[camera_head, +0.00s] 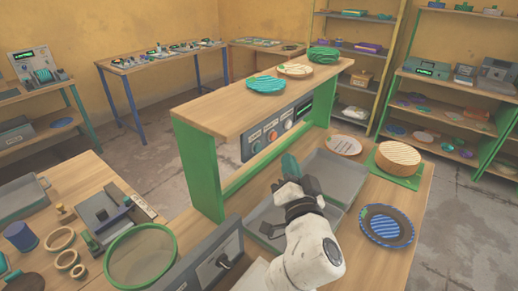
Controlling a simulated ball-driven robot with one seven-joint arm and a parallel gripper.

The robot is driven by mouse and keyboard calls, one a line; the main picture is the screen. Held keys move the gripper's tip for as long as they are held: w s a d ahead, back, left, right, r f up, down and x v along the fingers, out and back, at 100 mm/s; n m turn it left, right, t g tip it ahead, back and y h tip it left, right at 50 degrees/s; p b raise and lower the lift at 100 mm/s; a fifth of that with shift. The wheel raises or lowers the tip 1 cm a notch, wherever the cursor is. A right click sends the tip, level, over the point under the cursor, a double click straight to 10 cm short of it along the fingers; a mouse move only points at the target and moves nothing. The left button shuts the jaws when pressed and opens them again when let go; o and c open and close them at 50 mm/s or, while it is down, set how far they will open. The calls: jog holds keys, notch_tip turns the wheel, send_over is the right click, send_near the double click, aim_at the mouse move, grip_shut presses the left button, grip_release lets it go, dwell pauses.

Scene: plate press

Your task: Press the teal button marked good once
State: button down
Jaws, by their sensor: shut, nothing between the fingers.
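A grey control panel (247,152) is set beneath the raised wooden shelf in the middle, with a small green display at its right end. Several round controls sit on its face, including a bluish-teal one (257,134) at the left and a pale one with a reddish rim. They are too small for me to read any marking, so I cannot tell which is marked good.
The raised shelf (225,112) on green side boards carries a teal plate (266,85), a cream plate and a green bowl. Grey trays (322,178) lie under my arm. A round wooden block (398,157) and a blue-striped plate (386,226) are to the right; a green-rimmed sieve is to the left.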

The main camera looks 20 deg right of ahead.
aim_at(257, 147)
jog(key=shift+w+a+b, duration=0.55)
jog(key=shift+w+a, duration=0.2)
jog(key=shift+w, duration=0.25)
jog(key=shift+w+a+b, duration=0.5)
jog(key=shift+w+a, duration=0.2)
jog(key=shift+w, duration=0.25)
dwell(0.5)
jog(key=shift+w+a, duration=0.1)
jog(key=shift+w+a+b, duration=0.2)
jog(key=shift+w+b, duration=0.05)
jog(key=shift+b, duration=0.35)
jog(key=shift+w+a+b, duration=0.2)
jog(key=shift+w+b, duration=0.1)
jog(key=shift+b, duration=0.1)
dwell(0.6)
jog(key=shift+s+d, duration=0.5)
jog(key=shift+s, duration=0.2)
dwell(0.3)
